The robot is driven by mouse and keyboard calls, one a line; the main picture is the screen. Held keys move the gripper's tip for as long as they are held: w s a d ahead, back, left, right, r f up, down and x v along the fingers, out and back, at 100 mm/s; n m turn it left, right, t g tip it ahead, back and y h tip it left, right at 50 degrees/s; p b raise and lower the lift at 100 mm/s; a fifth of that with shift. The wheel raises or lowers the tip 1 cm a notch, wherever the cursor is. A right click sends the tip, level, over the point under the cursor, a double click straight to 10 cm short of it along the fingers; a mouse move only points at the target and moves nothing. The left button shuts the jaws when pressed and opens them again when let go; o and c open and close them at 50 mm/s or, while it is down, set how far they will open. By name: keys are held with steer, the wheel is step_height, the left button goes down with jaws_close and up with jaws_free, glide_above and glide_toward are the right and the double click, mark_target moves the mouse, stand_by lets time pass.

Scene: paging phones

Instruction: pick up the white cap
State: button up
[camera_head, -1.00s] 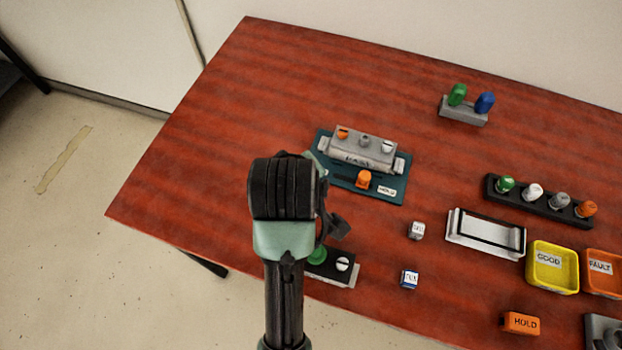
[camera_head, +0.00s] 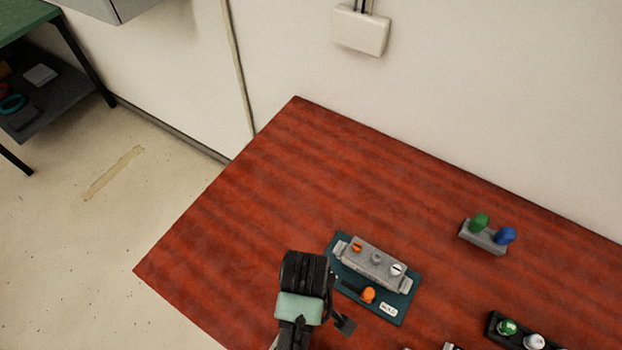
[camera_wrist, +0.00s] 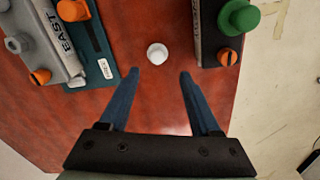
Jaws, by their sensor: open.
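A white cap (camera_wrist: 157,54) sits alone on the red table, its round top facing the camera in the wrist view. My gripper (camera_wrist: 158,72) is open and empty. The cap shows just beyond the fingertips, about midway between them and apart from both. How far above the table the fingertips are is hard to tell. In the head view my arm's end stands beside the EAST unit; the fingertips and this loose cap are not visible there. Another white cap (camera_head: 398,269) is seated on the EAST unit (camera_head: 372,262).
The EAST unit's teal base (camera_wrist: 103,45) lies left of the cap in the wrist view. A dark block (camera_wrist: 208,35) with a green cap (camera_wrist: 240,16) and an orange cap (camera_wrist: 228,57) stands close on the right. A grey holder (camera_head: 483,238) stands farther back.

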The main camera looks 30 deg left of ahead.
steer(key=shift+w+d+f+p, duration=0.15)
steer(key=shift+f+p, duration=0.1)
steer(key=shift+f, duration=1.3)
steer(key=shift+d+f+p, duration=0.1)
steer(key=shift+f+p, duration=0.15)
steer(key=shift+f, duration=1.3)
jaws_close()
